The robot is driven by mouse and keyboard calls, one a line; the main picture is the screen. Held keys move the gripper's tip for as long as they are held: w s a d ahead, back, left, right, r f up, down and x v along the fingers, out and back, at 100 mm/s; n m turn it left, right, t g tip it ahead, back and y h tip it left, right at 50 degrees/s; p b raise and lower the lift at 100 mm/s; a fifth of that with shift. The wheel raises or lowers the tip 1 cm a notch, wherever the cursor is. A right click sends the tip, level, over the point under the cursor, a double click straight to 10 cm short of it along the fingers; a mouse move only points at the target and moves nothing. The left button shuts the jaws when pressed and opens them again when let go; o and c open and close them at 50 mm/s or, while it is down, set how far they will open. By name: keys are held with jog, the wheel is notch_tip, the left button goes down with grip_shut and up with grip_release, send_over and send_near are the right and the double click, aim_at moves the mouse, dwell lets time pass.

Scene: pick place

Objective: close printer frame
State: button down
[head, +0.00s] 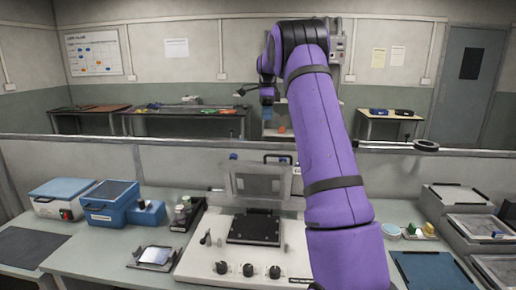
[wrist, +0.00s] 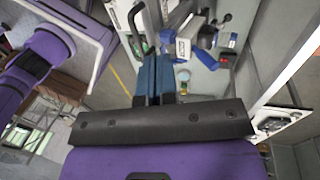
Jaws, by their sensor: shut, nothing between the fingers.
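The printer (head: 245,262) is a white base with several black knobs on its front, on the table in the middle of the head view. A black plate (head: 254,228) lies on it. The printer frame (head: 232,183), grey with a see-through middle, stands raised upright behind the plate; my purple arm passes close to its right. My gripper (head: 267,112) is high above and beyond the frame, apart from it. Its blue fingers (wrist: 156,75) are together and empty in the wrist view. I cannot make out the frame surely in the wrist view.
Blue boxes (head: 107,203) and a small tray with a screen (head: 154,256) are left of the printer. Grey trays (head: 470,228) and a blue mat (head: 428,270) are on the right. A low partition (head: 75,160) runs behind the table. The air around my gripper looks clear.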

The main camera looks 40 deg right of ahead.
jog(key=x, duration=0.3)
jog(key=s+a+x, duration=0.1)
jog(key=x, duration=0.7)
jog(key=shift+s+a+r, duration=0.1)
jog(key=shift+s+a, duration=0.3)
jog(key=shift+s, duration=0.05)
jog(key=shift+s+a+f, duration=0.25)
jog(key=shift+s+a, duration=0.05)
jog(key=shift+a, duration=0.1)
